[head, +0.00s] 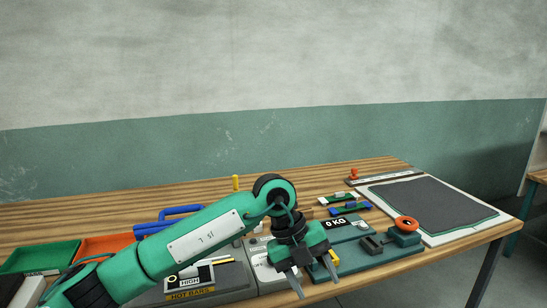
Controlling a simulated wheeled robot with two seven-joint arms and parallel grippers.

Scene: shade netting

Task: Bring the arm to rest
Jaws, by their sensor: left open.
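My left arm (185,248) comes in from the lower left and reaches over the wooden table. Its left gripper (315,285) points down near the table's front edge, its two fingers apart with nothing seen between them. The fingers are in front of a teal board (375,250) with a display reading "0 KG". My right gripper is not in view.
A green tray (40,258) and an orange tray (103,246) are at the left. A grey unit labelled "HOT BARS" (190,294) is beneath the arm. A dark netting sheet (432,205) lies on a white board at the right. Bare wood (120,205) shows along the back.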

